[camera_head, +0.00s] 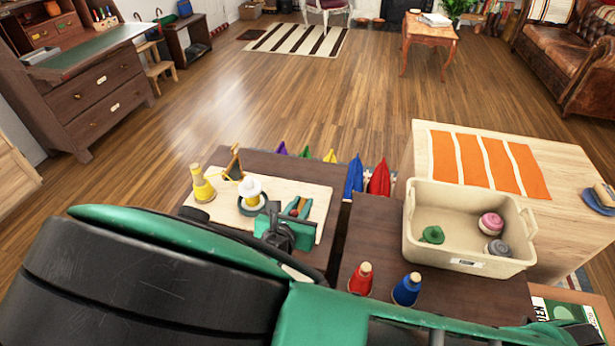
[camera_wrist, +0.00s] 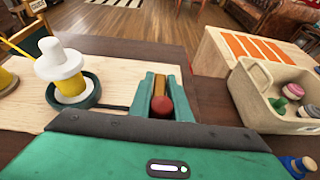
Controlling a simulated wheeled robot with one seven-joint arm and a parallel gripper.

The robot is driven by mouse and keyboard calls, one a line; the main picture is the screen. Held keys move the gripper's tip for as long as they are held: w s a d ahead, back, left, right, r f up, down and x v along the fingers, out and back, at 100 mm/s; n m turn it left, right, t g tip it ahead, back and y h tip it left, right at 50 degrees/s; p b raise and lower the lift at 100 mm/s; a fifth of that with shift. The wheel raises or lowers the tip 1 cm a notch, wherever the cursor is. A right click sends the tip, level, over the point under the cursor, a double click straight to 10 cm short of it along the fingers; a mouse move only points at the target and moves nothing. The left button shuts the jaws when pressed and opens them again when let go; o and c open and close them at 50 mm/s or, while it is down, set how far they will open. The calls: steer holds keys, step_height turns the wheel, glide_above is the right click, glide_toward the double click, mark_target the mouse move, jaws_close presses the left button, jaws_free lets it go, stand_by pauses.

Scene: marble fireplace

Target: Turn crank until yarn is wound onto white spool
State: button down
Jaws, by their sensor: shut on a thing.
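The white spool (camera_head: 250,186) stands upright in a dark green ring on a pale wooden board (camera_head: 316,194). Yellow yarn shows around its lower part, also in the wrist view (camera_wrist: 72,85). A yellow yarn cone (camera_head: 203,186) with a wooden top stands at the board's left corner. My gripper (camera_head: 283,234) is low over the board's front side, shut on what seems to be the crank.
A beige bin (camera_head: 468,263) with several spools stands to the right. Red (camera_head: 361,279) and blue (camera_head: 406,289) yarn cones stand in front of it on the dark table.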

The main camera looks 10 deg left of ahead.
steer(key=m+g+h, duration=0.1)
steer(key=m+h, duration=0.2)
steer(key=m+g+h, duration=0.2)
steer(key=m+h, duration=0.1)
steer(key=shift+a, duration=0.15)
steer(key=m+g+h, duration=0.4)
steer(key=m+g, duration=0.1)
steer(key=shift+m, duration=0.4)
steer(key=shift+g, duration=0.3)
steer(key=c, duration=1.7)
jaws_free()
steer(key=shift+s, duration=0.1)
steer(key=v, duration=1)
steer(key=shift+a, duration=0.35)
